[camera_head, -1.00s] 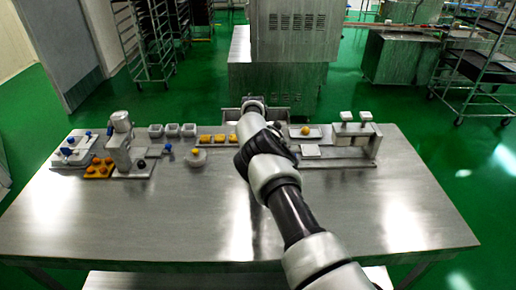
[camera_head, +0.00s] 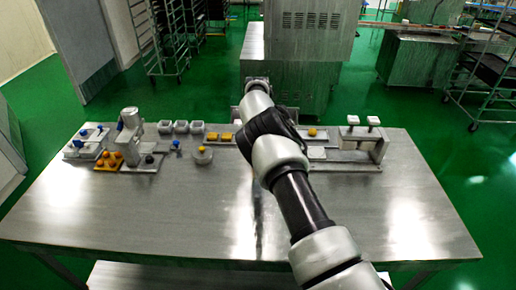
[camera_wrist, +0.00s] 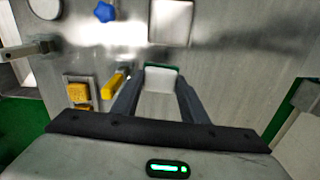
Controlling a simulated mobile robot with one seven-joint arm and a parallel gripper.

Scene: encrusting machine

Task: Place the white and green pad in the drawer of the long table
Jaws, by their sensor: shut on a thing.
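In the wrist view, the white and green pad (camera_wrist: 160,78) sits between the two dark fingers of my gripper (camera_wrist: 158,82). Its pale face and a green edge show, and my gripper is shut on it. In the head view my arm reaches over the long table (camera_head: 170,225) to its far edge, and the arm hides the gripper and the pad. A grey metal box-like part (camera_head: 236,113) shows at the far edge beside my arm. I cannot tell whether it is the drawer.
A large steel cabinet (camera_head: 308,45) stands beyond the far edge. The table's near half is clear.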

